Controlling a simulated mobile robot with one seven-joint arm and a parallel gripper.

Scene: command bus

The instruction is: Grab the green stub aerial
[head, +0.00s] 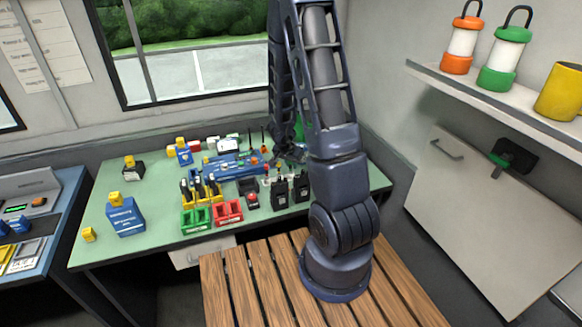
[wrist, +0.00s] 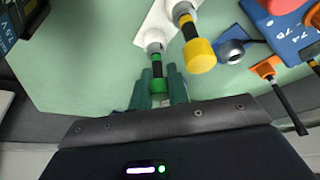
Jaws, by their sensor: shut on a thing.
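The green stub aerial (wrist: 157,72) is a short black and green piece with a metal collar, in the lower middle of the wrist view. My gripper (wrist: 158,88) is shut on it, with one finger on each side. The aerial's metal end is still at the edge of a white holder (wrist: 152,28); I cannot tell whether it is seated there. A yellow stub aerial (wrist: 197,48) stands in the same holder, just right of my gripper. In the head view my gripper (head: 290,152) is over the bench's right part, partly hidden by my arm.
The green bench (head: 150,210) carries red (head: 229,212) and green (head: 196,220) trays, black radios (head: 290,190) and a blue unit (head: 235,167). Bench left of the holder is clear.

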